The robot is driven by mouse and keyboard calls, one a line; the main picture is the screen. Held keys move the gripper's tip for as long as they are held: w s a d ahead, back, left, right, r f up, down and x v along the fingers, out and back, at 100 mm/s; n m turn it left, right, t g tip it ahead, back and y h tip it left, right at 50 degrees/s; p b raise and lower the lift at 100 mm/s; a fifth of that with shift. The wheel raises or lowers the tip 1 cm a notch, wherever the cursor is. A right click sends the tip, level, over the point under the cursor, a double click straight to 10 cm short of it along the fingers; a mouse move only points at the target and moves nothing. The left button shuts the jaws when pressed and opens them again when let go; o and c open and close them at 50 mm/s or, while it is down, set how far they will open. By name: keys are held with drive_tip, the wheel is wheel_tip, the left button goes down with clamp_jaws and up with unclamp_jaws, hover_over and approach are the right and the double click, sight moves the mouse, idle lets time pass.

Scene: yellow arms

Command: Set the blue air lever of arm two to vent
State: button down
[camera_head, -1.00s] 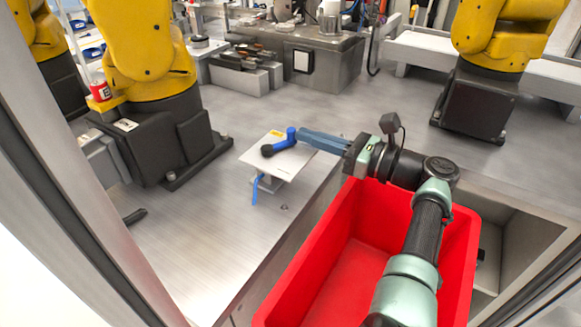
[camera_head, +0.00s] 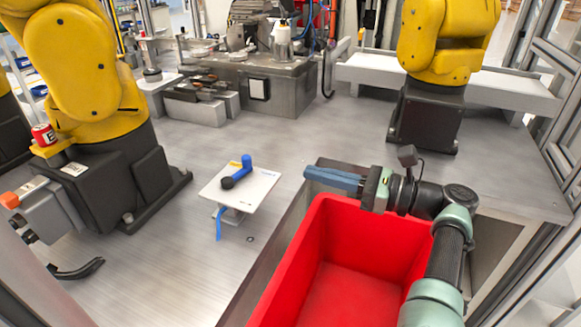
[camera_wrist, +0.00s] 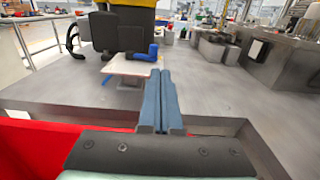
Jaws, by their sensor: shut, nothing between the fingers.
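The blue air lever (camera_head: 237,172) sits on a white plate (camera_head: 262,184) on a small stand on the metal table. Its handle points toward the lower left in the head view, and its round blue hub stands at the upper right end. In the wrist view the lever (camera_wrist: 146,54) shows just beyond my fingertips, partly hidden. My gripper (camera_head: 308,173) is shut and empty, to the right of the plate and apart from the lever. Its blue fingers point left toward the plate. The plate's lettering is too small to read.
A red bin (camera_head: 300,250) stands below my gripper. A yellow arm (camera_head: 80,70) on a dark base stands left of the plate, another yellow arm (camera_head: 447,40) at the back right. A blue strap (camera_head: 218,224) hangs under the plate. The table between plate and back fixtures is clear.

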drive_tip(key=shift+v, duration=1.4)
